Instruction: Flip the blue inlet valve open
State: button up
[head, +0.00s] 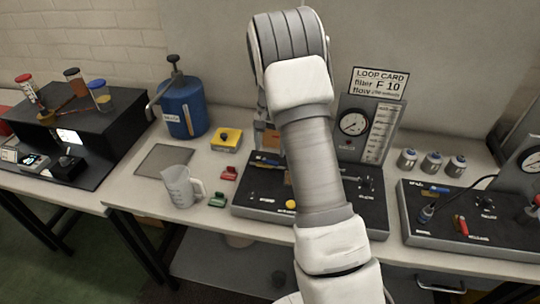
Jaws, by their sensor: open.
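A dark panel (262,198) stands on the bench in the middle, partly behind my arm. A blue valve lever (265,161) lies near its back left edge, next to my arm. A second dark panel (470,235) at the right carries another blue lever (437,189) and a red lever (462,225). The labels are too small to read, so I cannot tell which blue lever is the inlet valve. My arm rises across the middle panel and bends at the top; my gripper is hidden behind it.
A gauge board (354,147) with a loop card (379,83) stands behind the middle panel. Left of it are a blue tank (184,108), a yellow box (227,139) and a clear jug (180,187). Several small canisters (432,162) stand at the right. A dark case (85,125) is far left.

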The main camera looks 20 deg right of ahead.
aim_at(270, 160)
jog(key=shift+f, duration=2.15)
jog(key=shift+c, duration=0.3)
jog(key=c, duration=1)
jog(key=shift+w+d+f+n+b, duration=0.1)
jog(key=shift+n+b, duration=0.6)
jog(key=shift+n, duration=0.2)
jog(key=shift+c, duration=0.2)
jog(key=o, duration=1.1)
notch_tip(270, 160, up, 18)
jog(key=shift+f+b, duration=0.15)
jog(key=shift+b, duration=0.15)
